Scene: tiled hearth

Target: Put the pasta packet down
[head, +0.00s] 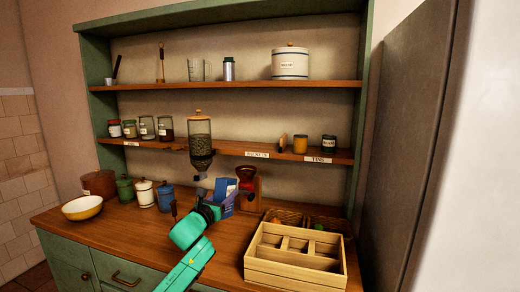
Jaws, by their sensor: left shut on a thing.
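My left gripper (214,206) is in the head view at the middle of the counter, with its teal arm rising from the bottom. It is shut on a blue packet (225,187), the only packet-like thing I can make out, so I take it as the pasta packet. The packet shows just beyond the fingers, in front of the shelf unit's back. The gripper hides part of it, and I cannot tell whether its base touches the counter. The shelf label reading "PACKETS" (257,154) is on the lower shelf edge above it. My right gripper is not in view.
A wooden divided tray (262,268) stands on the counter (130,232) at right, with baskets behind it. A red and wooden device (248,182) stands beside the packet. Canisters and a yellow bowl (82,208) are at left. Above the "PACKETS" label the lower shelf has some free room.

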